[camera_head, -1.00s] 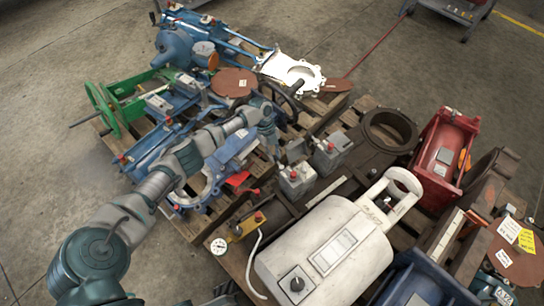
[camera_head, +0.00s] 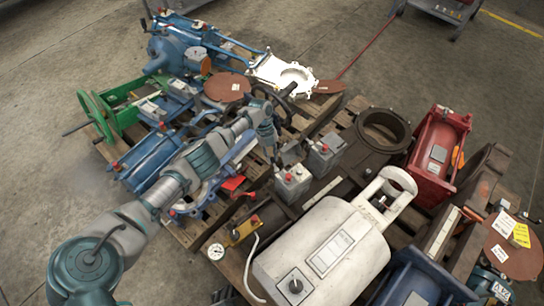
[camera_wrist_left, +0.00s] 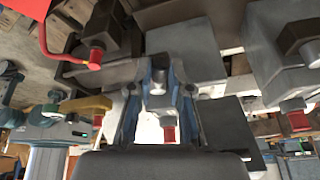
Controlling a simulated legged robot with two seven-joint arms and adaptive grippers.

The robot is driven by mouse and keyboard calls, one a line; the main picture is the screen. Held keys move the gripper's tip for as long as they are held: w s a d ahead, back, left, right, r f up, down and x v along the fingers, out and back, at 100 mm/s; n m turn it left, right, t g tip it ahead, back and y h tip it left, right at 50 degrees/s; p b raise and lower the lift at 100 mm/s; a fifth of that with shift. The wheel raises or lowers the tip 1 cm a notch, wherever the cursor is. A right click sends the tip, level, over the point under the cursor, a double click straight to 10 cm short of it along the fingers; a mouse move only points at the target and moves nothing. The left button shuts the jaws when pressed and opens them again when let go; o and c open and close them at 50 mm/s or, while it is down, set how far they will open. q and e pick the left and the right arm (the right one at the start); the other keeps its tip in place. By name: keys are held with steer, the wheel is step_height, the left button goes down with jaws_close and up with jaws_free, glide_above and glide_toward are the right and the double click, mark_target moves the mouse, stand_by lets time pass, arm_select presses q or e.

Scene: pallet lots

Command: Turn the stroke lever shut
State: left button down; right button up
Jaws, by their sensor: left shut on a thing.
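My left gripper (camera_head: 272,150) reaches in from the left and points down beside two grey boxes with red knobs, the nearer box (camera_head: 292,182) and the farther box (camera_head: 325,155). In the left wrist view the fingers (camera_wrist_left: 160,92) are shut on a small grey part, which I take to be the stroke lever (camera_wrist_left: 157,82). A red-tipped knob (camera_wrist_left: 169,133) shows just below it, between the fingers. The lever's pivot and most of its length are hidden by the gripper in the head view. My right gripper is not in view.
A white tank (camera_head: 320,250) with a looped handle stands at the front. A red housing (camera_head: 437,155) is at the right. Blue and green machinery (camera_head: 120,110) fills the left pallet. A pressure gauge (camera_head: 216,251) sits near the front. Open concrete floor (camera_head: 50,130) lies at the left.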

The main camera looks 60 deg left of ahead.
arm_select(q)
steer(key=c, duration=1.1)
jaws_free()
steer(key=shift+a+f, duration=0.1)
steer(key=shift+a, duration=0.15)
steer(key=shift+w, duration=0.1)
steer(key=v, duration=1.2)
steer(key=shift+w, duration=0.15)
steer(key=shift+a+f, duration=0.1)
